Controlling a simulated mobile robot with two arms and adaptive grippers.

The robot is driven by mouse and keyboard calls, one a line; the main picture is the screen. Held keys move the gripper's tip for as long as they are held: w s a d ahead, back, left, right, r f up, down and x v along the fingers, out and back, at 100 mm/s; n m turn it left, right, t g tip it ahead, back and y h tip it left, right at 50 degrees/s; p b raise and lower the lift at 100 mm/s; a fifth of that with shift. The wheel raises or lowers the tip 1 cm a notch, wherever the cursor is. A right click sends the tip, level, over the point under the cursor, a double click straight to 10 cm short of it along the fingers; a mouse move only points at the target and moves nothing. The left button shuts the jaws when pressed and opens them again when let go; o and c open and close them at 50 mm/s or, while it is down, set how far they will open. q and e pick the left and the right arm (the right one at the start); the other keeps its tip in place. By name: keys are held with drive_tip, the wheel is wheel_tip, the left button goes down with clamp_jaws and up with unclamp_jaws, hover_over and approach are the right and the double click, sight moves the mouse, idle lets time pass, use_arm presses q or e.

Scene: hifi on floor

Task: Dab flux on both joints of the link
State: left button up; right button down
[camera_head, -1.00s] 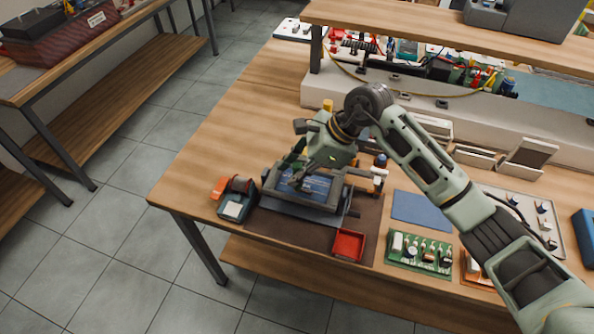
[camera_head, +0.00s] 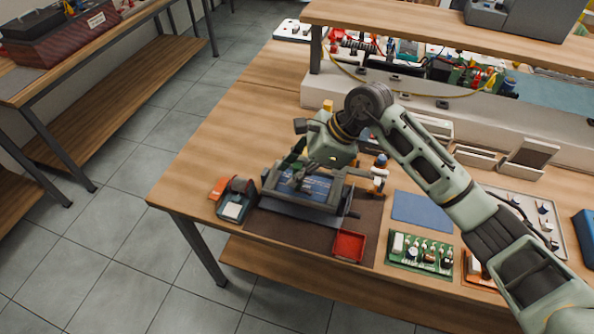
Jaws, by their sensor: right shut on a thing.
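My right gripper (camera_head: 303,176) reaches down from the right over a blue circuit board (camera_head: 318,188) held in a grey frame (camera_head: 312,208). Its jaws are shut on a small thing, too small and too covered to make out. The fingers are above the left part of the board; I cannot tell whether what they hold touches it. The link and its two joints cannot be made out at this size. My left gripper is not in view.
The frame stands on a brown mat (camera_head: 275,228) with a red tray (camera_head: 348,246) at its front. A solder spool stand (camera_head: 236,203) is left of it. A green board (camera_head: 420,253) and blue pad (camera_head: 421,210) lie to the right. Wood at the back left is clear.

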sight(297, 165)
idle(0.4)
drive_tip(key=shift+r+p, duration=0.85)
drive_tip(key=shift+r, duration=1.4)
